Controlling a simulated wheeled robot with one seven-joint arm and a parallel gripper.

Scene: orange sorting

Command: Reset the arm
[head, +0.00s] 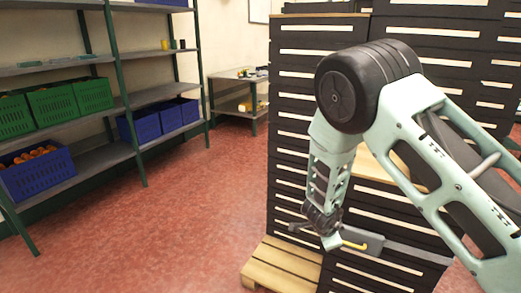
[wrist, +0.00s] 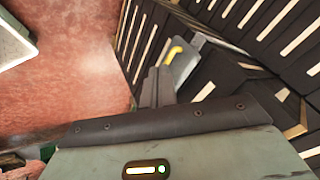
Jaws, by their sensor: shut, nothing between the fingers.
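My arm reaches in from the right of the head view and bends down in front of a black drawer cabinet. My gripper (head: 345,243) hangs at its lower end, close to the cabinet front. In the wrist view my gripper (wrist: 158,88) has its fingers together and nothing shows between them.
The drawer cabinet (head: 290,130) stands close beside my arm. A wooden pallet (head: 285,262) lies at its foot. Shelves at the left hold green crates (head: 55,106) and a blue crate (head: 38,178) with oranges. A small table (head: 235,92) stands behind. The red floor between is clear.

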